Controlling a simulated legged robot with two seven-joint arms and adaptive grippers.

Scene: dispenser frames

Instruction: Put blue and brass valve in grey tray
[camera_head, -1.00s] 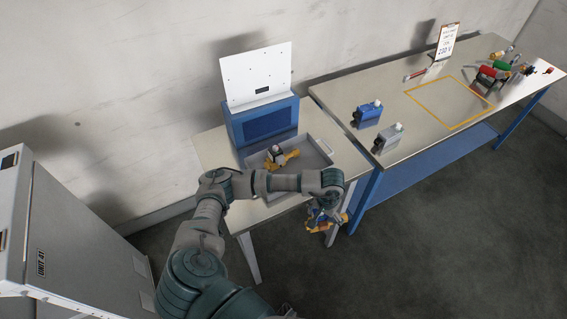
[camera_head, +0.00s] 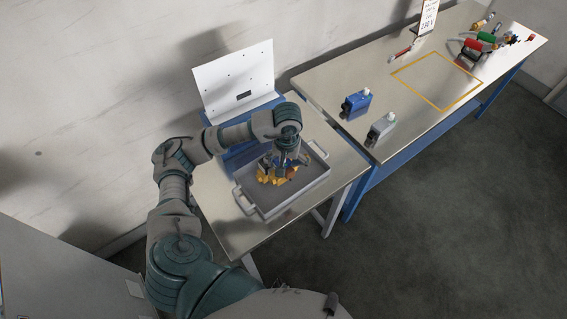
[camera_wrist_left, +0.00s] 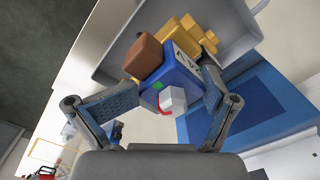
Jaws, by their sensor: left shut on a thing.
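My left gripper (camera_head: 284,163) is over the grey tray (camera_head: 305,183), pointing down. It is shut on the blue and brass valve, whose blue body (camera_wrist_left: 181,88) shows between the fingers in the left wrist view. The valve has a brown knob, a pale cap and a green mark. Brass parts (camera_head: 268,179) show below the gripper in the head view. Another brass valve lies in the tray, and the brass pieces overlap, so I cannot tell exactly which belong to which or whether the held valve touches the tray floor. My right gripper is not in view.
A blue stand with a white panel (camera_head: 236,80) stands behind the tray. On the table to the right are a blue box (camera_head: 357,103), a grey box (camera_head: 381,128), a yellow outlined square (camera_head: 437,80), a sign (camera_head: 428,17) and several coloured parts at the far end.

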